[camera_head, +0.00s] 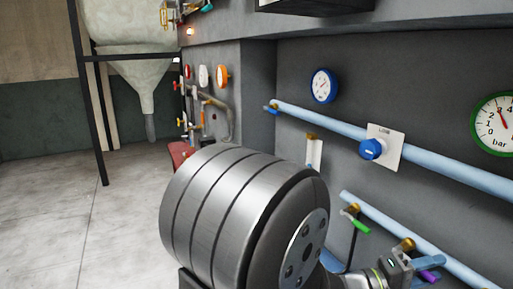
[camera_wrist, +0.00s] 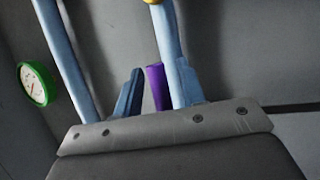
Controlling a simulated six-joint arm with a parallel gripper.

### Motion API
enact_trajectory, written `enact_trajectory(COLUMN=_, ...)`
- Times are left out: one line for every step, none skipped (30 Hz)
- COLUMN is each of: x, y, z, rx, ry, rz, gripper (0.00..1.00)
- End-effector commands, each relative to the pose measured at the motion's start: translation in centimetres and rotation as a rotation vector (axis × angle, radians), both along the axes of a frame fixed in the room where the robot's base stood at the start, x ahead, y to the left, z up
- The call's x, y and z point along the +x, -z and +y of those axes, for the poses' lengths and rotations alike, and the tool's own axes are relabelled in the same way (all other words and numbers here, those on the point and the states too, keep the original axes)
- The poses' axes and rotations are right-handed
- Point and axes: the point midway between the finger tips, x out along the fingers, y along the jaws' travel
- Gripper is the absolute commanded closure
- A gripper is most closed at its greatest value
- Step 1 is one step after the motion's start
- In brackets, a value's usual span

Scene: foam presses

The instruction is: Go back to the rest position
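My gripper (camera_wrist: 160,68) has its two bluish fingers apart in the wrist view. A purple valve handle (camera_wrist: 156,88) shows between them, touching neither as far as I can see; its depth relative to the fingertips is unclear. In the head view my gripper is at the bottom right, beside the lower light blue pipe (camera_head: 380,222) and close to the purple handle (camera_head: 430,276). My own large grey arm joint fills the lower middle and hides part of the wall and floor.
A green-handled valve (camera_head: 356,222) sits on the lower pipe. A blue gauge (camera_head: 323,86) and a green gauge (camera_head: 497,122) are on the wall. A hopper (camera_head: 140,75) on a black frame stands left; open floor lies below.

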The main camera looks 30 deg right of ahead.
Motion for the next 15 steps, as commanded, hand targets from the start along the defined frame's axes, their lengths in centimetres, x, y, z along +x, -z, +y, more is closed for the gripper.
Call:
enact_trajectory(x=-0.12, y=-0.02, z=-0.2, rx=0.0, ry=0.001, rz=0.0, gripper=0.63)
enact_trajectory(x=-0.15, y=-0.03, z=-0.26, rx=0.001, ry=0.001, rz=-0.001, gripper=0.63)
enact_trajectory(x=-0.17, y=-0.04, z=-0.32, rx=0.001, ry=0.001, rz=-0.001, gripper=0.63)
enact_trajectory(x=-0.19, y=-0.04, z=-0.34, rx=0.001, ry=0.001, rz=-0.001, gripper=0.63)
enact_trajectory(x=-0.19, y=-0.04, z=-0.34, rx=0.001, ry=0.001, rz=-0.001, gripper=0.63)
enact_trajectory(x=-0.19, y=-0.05, z=-0.34, rx=0.001, ry=0.0, rz=0.0, gripper=0.63)
enact_trajectory(x=-0.17, y=-0.05, z=-0.34, rx=0.001, ry=0.0, rz=0.0, gripper=0.63)
enact_trajectory(x=-0.17, y=-0.05, z=-0.34, rx=0.001, ry=0.0, rz=0.0, gripper=0.63)
enact_trajectory(x=-0.17, y=-0.05, z=-0.33, rx=0.001, ry=0.0, rz=0.0, gripper=0.63)
enact_trajectory(x=-0.17, y=-0.05, z=-0.33, rx=0.001, ry=0.0, rz=0.0, gripper=0.63)
enact_trajectory(x=-0.16, y=-0.05, z=-0.32, rx=0.001, ry=0.0, rz=0.0, gripper=0.63)
enact_trajectory(x=-0.15, y=-0.04, z=-0.29, rx=0.001, ry=0.0, rz=0.0, gripper=0.63)
enact_trajectory(x=-0.11, y=-0.04, z=-0.23, rx=0.001, ry=0.0, rz=0.0, gripper=0.63)
enact_trajectory(x=-0.06, y=-0.02, z=-0.15, rx=0.001, ry=0.0, rz=0.0, gripper=0.63)
enact_trajectory(x=0.05, y=0.01, z=0.04, rx=0.0, ry=-0.001, rz=0.0, gripper=0.63)
